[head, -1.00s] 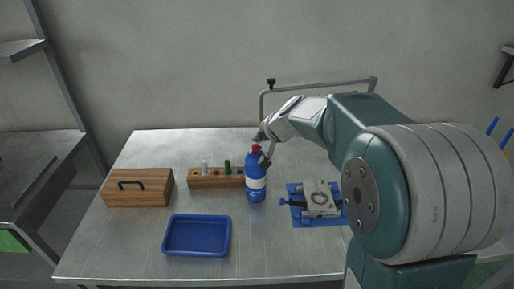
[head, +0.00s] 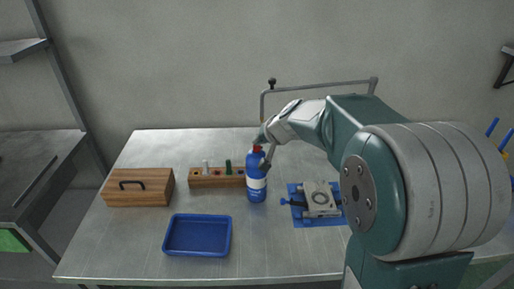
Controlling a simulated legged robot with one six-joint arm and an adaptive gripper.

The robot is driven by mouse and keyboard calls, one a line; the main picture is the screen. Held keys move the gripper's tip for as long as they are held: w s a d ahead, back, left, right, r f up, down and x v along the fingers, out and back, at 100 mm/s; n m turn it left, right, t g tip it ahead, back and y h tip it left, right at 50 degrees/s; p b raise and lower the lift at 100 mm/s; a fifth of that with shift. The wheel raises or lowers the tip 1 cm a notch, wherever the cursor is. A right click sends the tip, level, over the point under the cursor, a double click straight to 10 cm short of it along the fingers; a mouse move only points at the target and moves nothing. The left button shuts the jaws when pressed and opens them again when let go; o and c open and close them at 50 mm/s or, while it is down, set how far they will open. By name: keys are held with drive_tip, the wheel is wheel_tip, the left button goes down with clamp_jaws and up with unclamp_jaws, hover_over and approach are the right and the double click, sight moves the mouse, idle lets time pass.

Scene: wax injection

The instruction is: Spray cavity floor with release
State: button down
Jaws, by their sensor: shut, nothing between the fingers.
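A blue spray bottle (head: 256,189) with a white label band and a red top stands upright on the metal table. The grey mould block (head: 330,207) with a round ring-shaped cavity lies on a blue mat (head: 299,217) to the right of the bottle; a blue-handled clamp is at its left side.
A blue tray (head: 197,254) lies at the front of the table. A wooden box (head: 150,198) with a dark handle is at the left. A wooden rack (head: 200,182) with small coloured pegs stands left of the bottle. A metal rail frame (head: 325,84) rises at the back. The front middle is clear.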

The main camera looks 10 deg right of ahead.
sight(257, 147)
idle(0.3)
drive_tip(key=shift+a+r, duration=0.2)
drive_tip(key=shift+r, duration=0.7)
drive_tip(key=shift+r, duration=2.95)
